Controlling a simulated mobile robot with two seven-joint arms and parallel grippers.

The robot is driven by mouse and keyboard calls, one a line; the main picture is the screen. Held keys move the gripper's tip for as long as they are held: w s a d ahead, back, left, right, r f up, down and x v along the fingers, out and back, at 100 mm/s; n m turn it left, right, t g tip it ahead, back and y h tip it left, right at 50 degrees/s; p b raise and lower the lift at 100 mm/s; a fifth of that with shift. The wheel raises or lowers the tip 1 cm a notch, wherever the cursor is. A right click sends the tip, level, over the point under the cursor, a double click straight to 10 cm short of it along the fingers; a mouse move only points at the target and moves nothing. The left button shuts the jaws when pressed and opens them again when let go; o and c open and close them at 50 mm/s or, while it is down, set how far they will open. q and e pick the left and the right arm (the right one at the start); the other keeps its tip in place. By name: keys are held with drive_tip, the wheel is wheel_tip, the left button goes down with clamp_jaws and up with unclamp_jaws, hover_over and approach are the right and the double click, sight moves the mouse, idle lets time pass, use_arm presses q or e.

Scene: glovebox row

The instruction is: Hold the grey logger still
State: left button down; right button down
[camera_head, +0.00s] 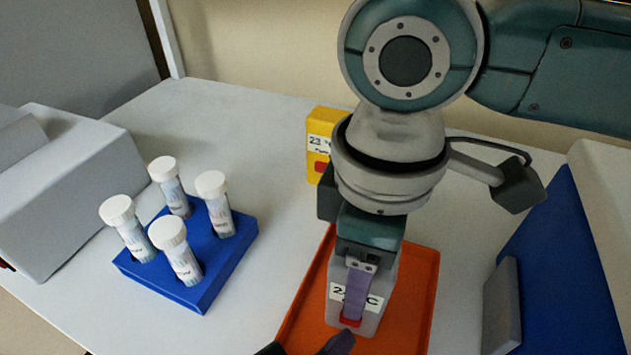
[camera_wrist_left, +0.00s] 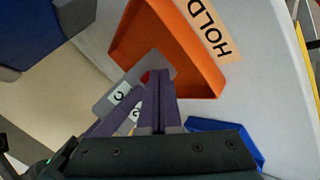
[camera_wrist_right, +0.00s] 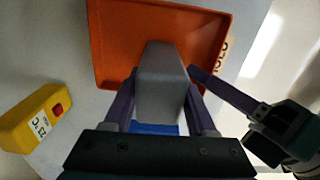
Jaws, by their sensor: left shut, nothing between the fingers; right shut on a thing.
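The grey logger (camera_head: 369,319) stands in the orange tray (camera_head: 298,326), its label partly covered by a purple finger. A red button (camera_head: 350,322) shows low on its front. My right gripper (camera_head: 357,297) is shut on the logger from above; in the right wrist view the logger (camera_wrist_right: 162,85) sits between its two fingers. My left gripper (camera_head: 341,343) is shut and empty, only its dark tips showing at the bottom edge. In the left wrist view its tips (camera_wrist_left: 158,76) are close beside the red button (camera_wrist_left: 145,77); I cannot tell whether they touch.
A yellow logger (camera_head: 318,146) stands behind the tray. A blue rack (camera_head: 228,258) with several white-capped vials is on the left, near a grey box (camera_head: 85,190). A blue panel (camera_head: 570,270) stands at right. White table lies clear between rack and tray.

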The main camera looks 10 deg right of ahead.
use_arm(q)
drive_tip(key=shift+w+d, duration=0.3)
drive_tip(key=shift+w, duration=0.15)
idle(0.8)
idle(0.3)
drive_tip(key=shift+s+a, duration=0.5)
drive_tip(key=shift+s, duration=0.35)
drive_tip(key=shift+s+a, duration=0.1)
drive_tip(key=shift+s+a, duration=0.4)
drive_tip(key=shift+s, duration=0.3)
drive_tip(key=shift+s+a, duration=0.45)
drive_tip(key=shift+s, duration=0.2)
drive_tip(key=shift+s+a, duration=0.4)
drive_tip(key=shift+s, duration=0.3)
use_arm(e)
drive_tip(key=shift+c, duration=0.6)
unclamp_jaws()
drive_tip(key=shift+r, duration=0.1)
